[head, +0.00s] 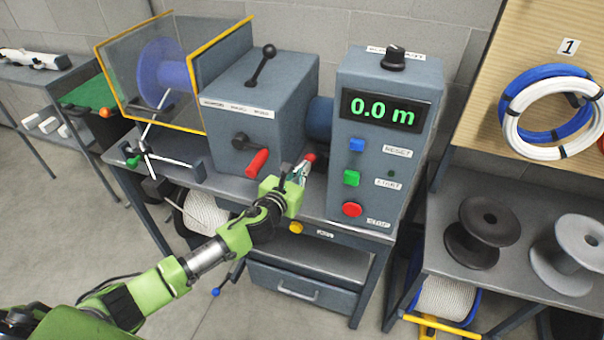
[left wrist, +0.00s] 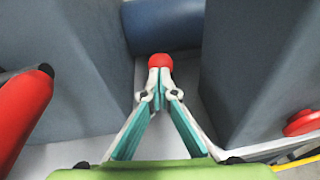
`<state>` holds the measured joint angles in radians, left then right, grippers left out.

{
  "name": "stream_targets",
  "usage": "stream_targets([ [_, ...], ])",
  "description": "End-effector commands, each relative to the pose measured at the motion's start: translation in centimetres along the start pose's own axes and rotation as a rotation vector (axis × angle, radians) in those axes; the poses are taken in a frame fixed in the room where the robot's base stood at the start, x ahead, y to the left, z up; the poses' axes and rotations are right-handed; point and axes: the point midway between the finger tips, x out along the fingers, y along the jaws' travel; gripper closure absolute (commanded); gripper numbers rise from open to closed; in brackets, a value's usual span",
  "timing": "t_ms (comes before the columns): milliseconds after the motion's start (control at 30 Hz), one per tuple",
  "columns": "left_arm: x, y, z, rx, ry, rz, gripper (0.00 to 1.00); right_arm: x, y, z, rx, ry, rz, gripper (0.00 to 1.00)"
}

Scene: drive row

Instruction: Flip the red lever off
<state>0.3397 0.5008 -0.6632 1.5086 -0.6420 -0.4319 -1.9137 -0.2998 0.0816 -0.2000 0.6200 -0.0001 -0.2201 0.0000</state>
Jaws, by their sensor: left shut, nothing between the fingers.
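A red-handled lever (head: 258,162) sticks out from the front of the grey gearbox (head: 270,100), its handle pointing down. It also shows at the left edge of the left wrist view (left wrist: 24,112). A small red ball knob (head: 310,157) is in the gap between the gearbox and the grey control box; in the left wrist view the knob (left wrist: 159,60) is right at my fingertips. What it is mounted on is hidden. My left gripper (head: 302,166) is shut and empty, with its tips at the knob, to the right of the red handle. Contact is unclear. My right gripper is out of view.
The control box (head: 340,160) reads 0.0 m and has blue, green and red buttons. A black-knobbed lever (head: 262,65) is on top of the gearbox. A guarded blue spool (head: 160,75) stands left. Empty spools (head: 483,230) sit on the right bench.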

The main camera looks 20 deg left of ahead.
Motion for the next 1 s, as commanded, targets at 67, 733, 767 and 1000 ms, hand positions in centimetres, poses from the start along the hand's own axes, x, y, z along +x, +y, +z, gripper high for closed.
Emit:
stream_targets([
  [67, 0.2, 0.1, 1.5, 0.001, -0.002, 0.0, 1.0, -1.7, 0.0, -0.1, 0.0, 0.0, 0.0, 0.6],
  [733, 5.5, 1.1, 8.3, 0.002, -0.004, 0.0, 1.0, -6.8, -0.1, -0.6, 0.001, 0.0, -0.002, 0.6],
  [767, 5.8, 1.2, 8.4, 0.001, -0.003, 0.0, 1.0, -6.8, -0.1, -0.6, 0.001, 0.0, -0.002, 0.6],
  [1000, 7.8, 1.4, 9.5, 0.0, -0.002, 0.0, 1.0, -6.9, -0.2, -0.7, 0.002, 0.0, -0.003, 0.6],
])
